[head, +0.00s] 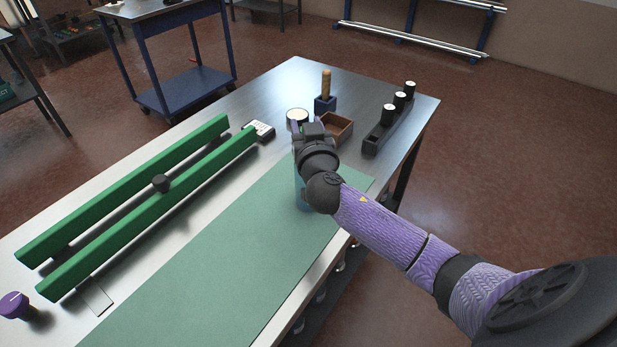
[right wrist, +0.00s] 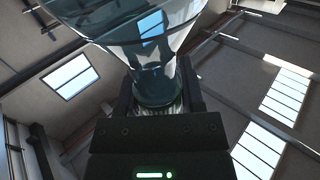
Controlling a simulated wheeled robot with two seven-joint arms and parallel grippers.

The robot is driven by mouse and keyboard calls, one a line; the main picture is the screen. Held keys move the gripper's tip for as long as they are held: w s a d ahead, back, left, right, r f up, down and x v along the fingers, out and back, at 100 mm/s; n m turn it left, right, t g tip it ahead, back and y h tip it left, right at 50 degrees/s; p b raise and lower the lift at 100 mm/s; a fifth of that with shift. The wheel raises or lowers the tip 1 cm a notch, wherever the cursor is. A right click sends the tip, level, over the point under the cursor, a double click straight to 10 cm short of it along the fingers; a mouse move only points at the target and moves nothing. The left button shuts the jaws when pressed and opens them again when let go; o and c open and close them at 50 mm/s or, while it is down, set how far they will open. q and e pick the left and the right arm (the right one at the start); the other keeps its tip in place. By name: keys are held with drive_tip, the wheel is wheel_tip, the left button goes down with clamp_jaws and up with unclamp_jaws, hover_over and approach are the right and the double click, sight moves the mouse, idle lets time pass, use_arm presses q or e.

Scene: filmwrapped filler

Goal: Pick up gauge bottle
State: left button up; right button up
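My right gripper (head: 306,127) is over the far part of the green mat, its hold mostly hidden by its own wrist in the head view. A clear bluish vessel, which I take to be the gauge bottle (head: 301,189), shows just left of the wrist, partly hidden behind it. In the right wrist view, the glass bottle (right wrist: 152,62) has its narrow part between the two dark fingers (right wrist: 158,98), which appear closed against it. Its wide clear part fills the top of that view. Whether its base touches the mat is hidden. My left gripper is out of view.
The metal table holds a green mat (head: 215,270), two green rails (head: 150,215), a purple knob (head: 14,305), a white-topped round item (head: 297,114), a blue block with a wooden handle (head: 326,92), a brown tray (head: 345,128) and a dark rack (head: 388,127) near the right edge.

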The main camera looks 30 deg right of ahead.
clamp_jaws()
